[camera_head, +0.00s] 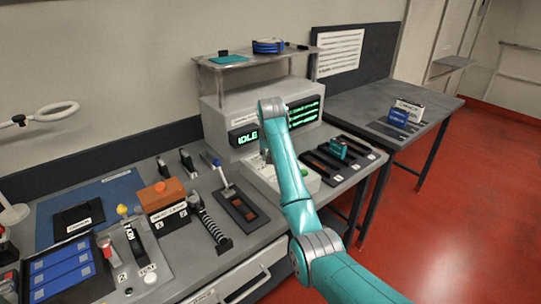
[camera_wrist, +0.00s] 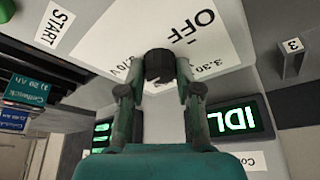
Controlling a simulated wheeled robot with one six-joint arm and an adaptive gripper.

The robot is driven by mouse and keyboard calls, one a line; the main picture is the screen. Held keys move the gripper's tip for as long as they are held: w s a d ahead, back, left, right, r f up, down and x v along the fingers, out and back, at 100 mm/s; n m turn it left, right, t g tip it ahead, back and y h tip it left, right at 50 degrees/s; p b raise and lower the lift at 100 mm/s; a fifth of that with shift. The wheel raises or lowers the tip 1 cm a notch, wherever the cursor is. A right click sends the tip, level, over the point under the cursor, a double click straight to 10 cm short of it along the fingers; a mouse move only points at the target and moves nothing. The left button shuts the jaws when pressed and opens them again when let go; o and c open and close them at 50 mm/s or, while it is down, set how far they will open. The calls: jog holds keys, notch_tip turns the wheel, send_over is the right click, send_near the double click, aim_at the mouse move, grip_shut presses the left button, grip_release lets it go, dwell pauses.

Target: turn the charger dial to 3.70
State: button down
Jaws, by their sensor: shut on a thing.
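The charger dial (camera_wrist: 159,65) is a small dark round knob on a white panel (camera_wrist: 105,35) in the wrist view. Around it are the labels OFF, 3.30 V and 3.70 V, seen turned over. My gripper (camera_wrist: 158,80) is shut on the dial, one finger on each side. I cannot make out which mark the dial points to. The charger (camera_head: 217,117) is a grey box with a left display (camera_head: 243,137) reading IDLE and a right display (camera_head: 304,111) with green text lines. In the head view my arm hides the dial.
Bays with dark slots (camera_head: 335,163) lie right of my arm. A shelf (camera_head: 255,59) stands above the charger. On the left are an orange-topped box (camera_head: 164,196), a blue-handled tool (camera_head: 223,175) and blue cells in a tray. A second table (camera_head: 350,102) stands at right.

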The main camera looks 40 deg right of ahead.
jog(key=shift+m+h, duration=0.3)
jog(key=shift+m, duration=0.6)
jog(key=c, duration=0.8)
grip_release()
jog(key=v, duration=0.7)
jog(key=shift+r, duration=0.2)
jog(key=shift+a, duration=0.1)
